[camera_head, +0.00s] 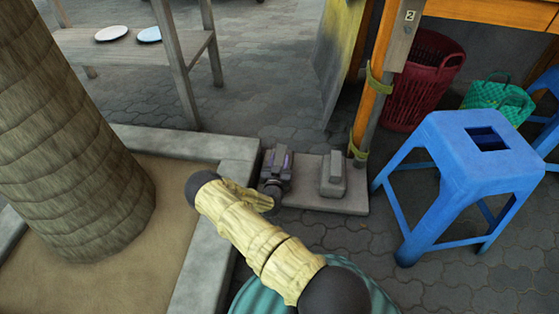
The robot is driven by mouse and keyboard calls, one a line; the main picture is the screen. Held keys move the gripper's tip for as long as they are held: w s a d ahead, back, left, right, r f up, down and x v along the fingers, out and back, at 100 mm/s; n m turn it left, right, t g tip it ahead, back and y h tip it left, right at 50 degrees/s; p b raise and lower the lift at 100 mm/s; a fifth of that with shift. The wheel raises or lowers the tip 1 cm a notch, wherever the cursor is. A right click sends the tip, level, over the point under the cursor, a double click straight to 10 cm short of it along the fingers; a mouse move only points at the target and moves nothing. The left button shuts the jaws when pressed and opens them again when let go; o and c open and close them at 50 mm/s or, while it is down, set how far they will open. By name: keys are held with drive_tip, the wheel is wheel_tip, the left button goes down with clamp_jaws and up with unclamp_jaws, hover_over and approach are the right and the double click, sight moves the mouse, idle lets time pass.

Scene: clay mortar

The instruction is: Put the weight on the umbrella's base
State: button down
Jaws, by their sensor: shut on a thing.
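The umbrella's base (306,197) is a flat grey slab on the paving in the middle of the view. A grey block-shaped weight with a narrower top (333,176) stands upright on its right half. My gripper (277,168) is over the slab's left end, to the left of that block. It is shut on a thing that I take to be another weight. My gripper and wrist hide most of it, so I cannot tell whether it touches the slab.
A pole (381,84) with green straps rises behind the slab's right end. A blue stool (463,150) stands to the right, a red basket (420,84) behind it. A stone curb (205,262) around a tree trunk (70,140) lies left. A wooden bench (110,50) stands further back.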

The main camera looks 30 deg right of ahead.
drive_tip(key=shift+w+r, duration=0.1)
drive_tip(key=shift+r, duration=0.2)
drive_tip(key=c, duration=1.2)
unclamp_jaws()
drive_tip(key=shift+f, duration=0.3)
drive_tip(key=shift+c, duration=0.2)
drive_tip(key=o, duration=0.4)
drive_tip(key=shift+c, duration=0.2)
drive_tip(key=shift+r, duration=0.15)
drive_tip(key=shift+s+a, duration=0.15)
drive_tip(key=shift+s, duration=0.2)
drive_tip(key=p+v, duration=0.6)
drive_tip(key=v, duration=0.5)
drive_tip(key=shift+s, duration=0.2)
drive_tip(key=shift+a, duration=0.15)
